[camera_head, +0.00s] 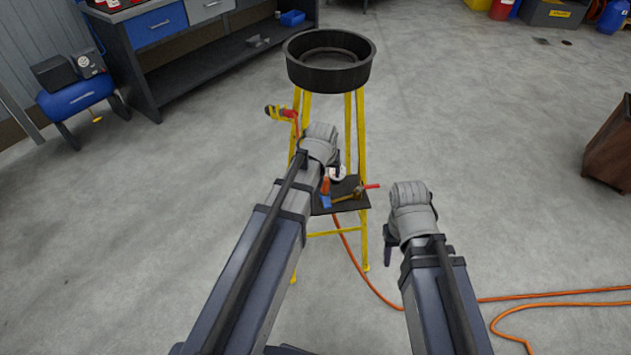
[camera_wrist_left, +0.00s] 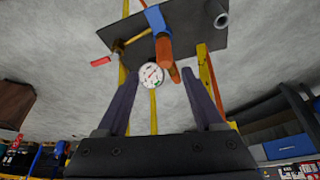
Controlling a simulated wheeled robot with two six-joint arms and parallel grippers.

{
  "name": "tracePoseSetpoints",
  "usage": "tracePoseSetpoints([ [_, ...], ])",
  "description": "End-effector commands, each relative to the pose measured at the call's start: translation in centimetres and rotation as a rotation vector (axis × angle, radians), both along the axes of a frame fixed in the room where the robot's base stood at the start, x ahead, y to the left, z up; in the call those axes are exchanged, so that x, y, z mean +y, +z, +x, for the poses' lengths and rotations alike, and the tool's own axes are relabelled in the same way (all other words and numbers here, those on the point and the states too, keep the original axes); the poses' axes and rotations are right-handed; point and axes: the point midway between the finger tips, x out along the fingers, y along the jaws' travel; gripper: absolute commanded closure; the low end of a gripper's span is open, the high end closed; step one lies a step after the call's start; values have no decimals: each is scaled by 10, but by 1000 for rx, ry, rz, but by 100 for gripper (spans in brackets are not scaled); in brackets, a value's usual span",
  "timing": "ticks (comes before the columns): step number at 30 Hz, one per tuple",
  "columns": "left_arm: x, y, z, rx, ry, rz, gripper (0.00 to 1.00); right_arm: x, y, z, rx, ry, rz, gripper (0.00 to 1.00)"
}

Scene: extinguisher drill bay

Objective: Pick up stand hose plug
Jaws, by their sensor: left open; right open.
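A yellow-legged stand (camera_head: 361,140) carries a round black pan and a small dark shelf (camera_head: 352,204). On the shelf, an orange-and-blue piece (camera_head: 325,192) and a brass-coloured piece with a red handle (camera_head: 358,192) show. I cannot tell for certain which piece is the hose plug. My left gripper (camera_head: 334,166) is open and empty above the shelf. In the left wrist view its jaws (camera_wrist_left: 161,76) are apart, with the orange-and-blue piece (camera_wrist_left: 161,42) and a white dial gauge (camera_wrist_left: 151,75) beyond them. My right gripper (camera_head: 388,243) is open, right of the stand.
The black pan (camera_head: 328,72) stands above and beyond my left gripper. A red-and-yellow fitting (camera_head: 283,113) sticks out left of the stand. An orange hose (camera_head: 545,293) runs across the floor. A workbench (camera_head: 190,45) and blue compressor (camera_head: 75,97) stand back left.

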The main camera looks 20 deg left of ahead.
Motion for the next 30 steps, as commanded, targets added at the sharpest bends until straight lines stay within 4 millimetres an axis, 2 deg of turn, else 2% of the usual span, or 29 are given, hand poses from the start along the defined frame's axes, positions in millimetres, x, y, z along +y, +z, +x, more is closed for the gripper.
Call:
tracePoseSetpoints([
  [7,5,-3,5,-12,13,-4,31,0,-4,0,0,0,0,50],
  [15,6,-25,13,-11,12,-3,31,0,-26,0,0,0,0,50],
  [23,6,-28,15,-11,12,-3,31,0,-29,0,0,0,0,50],
  [30,9,-53,22,-10,12,-3,31,0,-54,0,0,0,0,50],
])
